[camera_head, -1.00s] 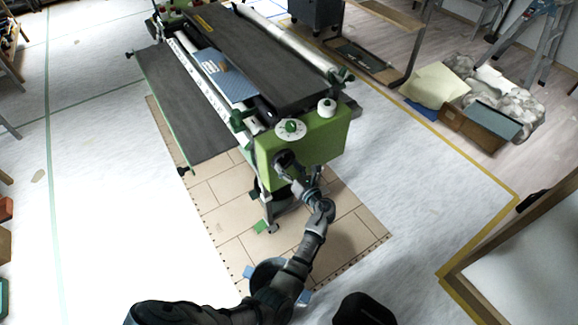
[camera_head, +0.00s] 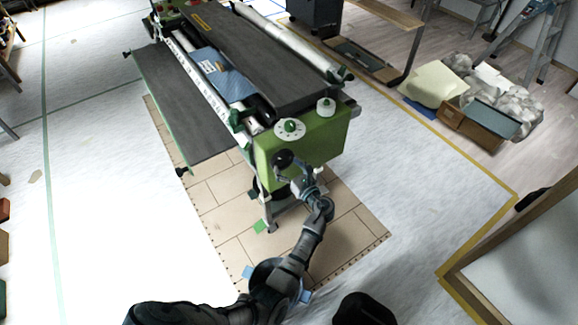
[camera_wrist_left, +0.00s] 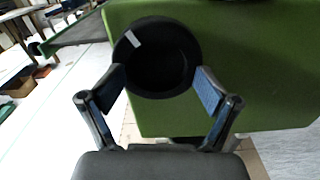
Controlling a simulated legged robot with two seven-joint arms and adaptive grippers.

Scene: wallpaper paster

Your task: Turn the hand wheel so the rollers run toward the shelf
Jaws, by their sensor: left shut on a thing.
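The black round hand wheel (camera_head: 283,158) sits on the front end of the green housing (camera_head: 325,137) of the paster. In the left wrist view the wheel (camera_wrist_left: 165,58) is dark, with a white mark at its upper left. My left gripper (camera_head: 291,171) is at the wheel, its two fingers (camera_wrist_left: 160,82) holding the lower rim from both sides. The grey shelf (camera_head: 180,105) runs along the machine's left side. A blue sheet (camera_head: 222,78) with a label lies in the roller area between shelf and dark top; the rollers are largely hidden. My right gripper is out of view.
A white dial with a green knob (camera_head: 290,128) and a white knob (camera_head: 326,106) stand on top of the housing. A cardboard box (camera_head: 470,125) with crumpled paper is at right. A wood-framed panel (camera_head: 530,255) is at lower right.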

